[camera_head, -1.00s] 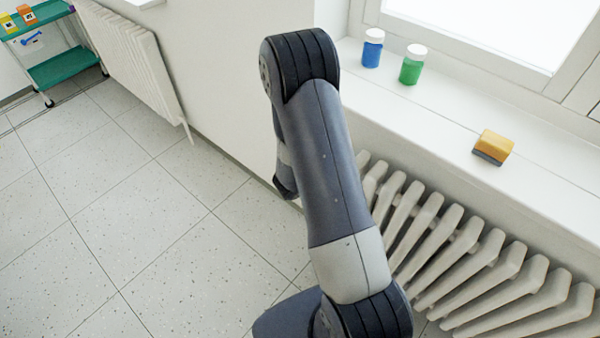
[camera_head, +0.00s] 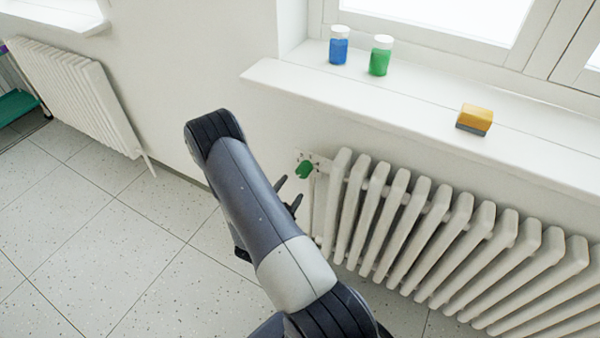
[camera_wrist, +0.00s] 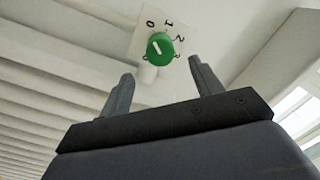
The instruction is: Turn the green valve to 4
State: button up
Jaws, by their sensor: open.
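The green valve (camera_head: 305,170) is a round knob at the left end of the near radiator, below the window sill. In the wrist view the green valve (camera_wrist: 160,49) sits in front of a white dial plate (camera_wrist: 143,30) with 0, 1 and 2 legible; other marks near the knob are too small to read. The knob's white mark points up and left, roughly towards 0. My gripper (camera_head: 290,191) is open and empty, just left of and below the valve, apart from it. In the wrist view my gripper (camera_wrist: 161,72) has its fingers spread, with the valve beyond the tips.
The ribbed white radiator (camera_head: 430,232) extends right from the valve. The sill (camera_head: 390,108) above holds a blue jar (camera_head: 339,50), a green jar (camera_head: 380,60) and a yellow sponge (camera_head: 474,120). Open tiled floor (camera_head: 90,235) lies to the left, with another radiator (camera_head: 75,95) behind.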

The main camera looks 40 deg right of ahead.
aim_at(301, 175)
jog(key=x, duration=0.9)
jog(key=c, duration=1)
jog(key=shift+o, duration=0.2)
